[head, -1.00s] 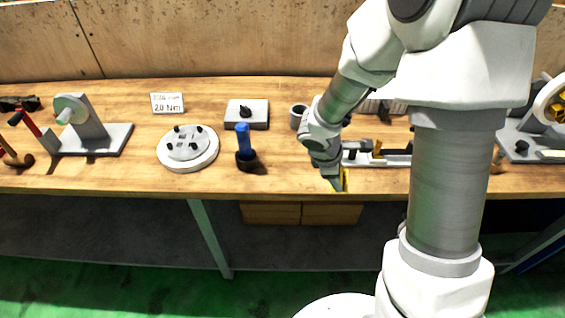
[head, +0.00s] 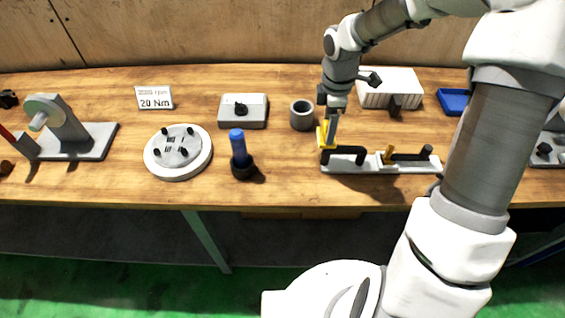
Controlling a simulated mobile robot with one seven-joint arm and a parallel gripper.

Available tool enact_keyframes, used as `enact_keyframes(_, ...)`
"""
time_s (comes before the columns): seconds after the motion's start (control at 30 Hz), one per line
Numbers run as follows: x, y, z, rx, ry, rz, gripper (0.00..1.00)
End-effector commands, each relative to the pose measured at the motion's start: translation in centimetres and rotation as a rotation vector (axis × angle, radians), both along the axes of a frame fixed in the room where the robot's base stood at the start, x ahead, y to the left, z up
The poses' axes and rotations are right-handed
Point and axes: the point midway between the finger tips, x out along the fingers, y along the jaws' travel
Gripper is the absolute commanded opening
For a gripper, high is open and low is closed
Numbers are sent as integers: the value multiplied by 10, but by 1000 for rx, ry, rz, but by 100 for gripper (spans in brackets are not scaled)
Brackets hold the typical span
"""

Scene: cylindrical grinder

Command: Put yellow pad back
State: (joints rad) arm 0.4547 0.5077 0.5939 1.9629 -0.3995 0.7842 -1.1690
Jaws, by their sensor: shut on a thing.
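My gripper (head: 329,125) is shut on the yellow pad (head: 323,138) above the left end of a pale rack (head: 375,166). The rack holds black pieces and a small upright yellow piece (head: 388,154). The pad hangs upright beside the black piece at the rack's left end. I cannot tell whether it touches the rack. The gripper fingers hide part of the pad.
A grey cup (head: 302,115) stands just left of my gripper. A white ribbed box (head: 390,88) and a blue tray (head: 453,101) are behind. A blue-handled tool (head: 239,152), a round chuck (head: 178,152) and a grey box (head: 243,110) stand further left.

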Motion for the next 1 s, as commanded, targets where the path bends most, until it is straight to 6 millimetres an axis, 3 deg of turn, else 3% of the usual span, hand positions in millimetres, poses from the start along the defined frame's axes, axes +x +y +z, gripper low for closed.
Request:
enact_keyframes(0.17, -5, 19, -12, 3, 6, 6, 17)
enact_keyframes(0.4, -18, 72, -46, 2, 7, 8, 17)
enact_keyframes(0.6, -24, 105, -66, 2, 5, 3, 17)
enact_keyframes(0.83, -26, 114, -77, 1, 4, 0, 17)
enact_keyframes(1.0, -27, 114, -102, 1, 7, 1, 17)
